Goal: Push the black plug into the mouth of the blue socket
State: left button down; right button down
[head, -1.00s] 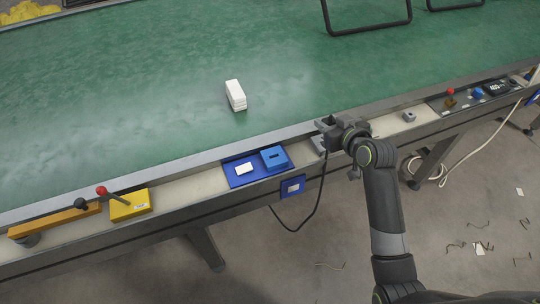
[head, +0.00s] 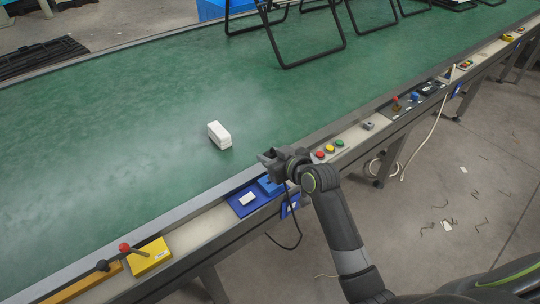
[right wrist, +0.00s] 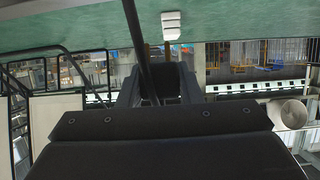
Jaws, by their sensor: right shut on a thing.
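My right gripper (head: 268,164) is over the blue socket (head: 266,187), at its far edge, and covers part of it. I cannot tell whether they touch. The socket's mouth is hidden in the head view. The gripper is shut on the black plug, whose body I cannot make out. Its black cable (head: 300,232) hangs below the gripper in a loop in front of the conveyor. In the right wrist view a dark cable-like strip (right wrist: 135,35) runs down to between the fingers (right wrist: 158,88). My left gripper is not in view.
The socket sits on a blue plate (head: 235,203) with a white label on the conveyor's near rail. A white box (head: 219,136) lies on the green belt (head: 120,150). A yellow lever box (head: 150,257) stands left; colored buttons (head: 330,149) are right. Black frames (head: 305,40) stand behind.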

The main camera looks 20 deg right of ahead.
aim_at(259, 192)
jog(key=shift+r+p, duration=0.1)
jog(key=shift+p, duration=0.3)
jog(key=shift+f+b, duration=2.15)
jog(key=shift+f, duration=0.9)
jog(key=shift+f, duration=0.3)
jog(key=shift+f, duration=0.25)
jog(key=shift+f, duration=0.85)
dwell(0.3)
dwell(0.4)
jog(key=c, duration=0.9)
grip_release()
jog(key=shift+c, duration=0.2)
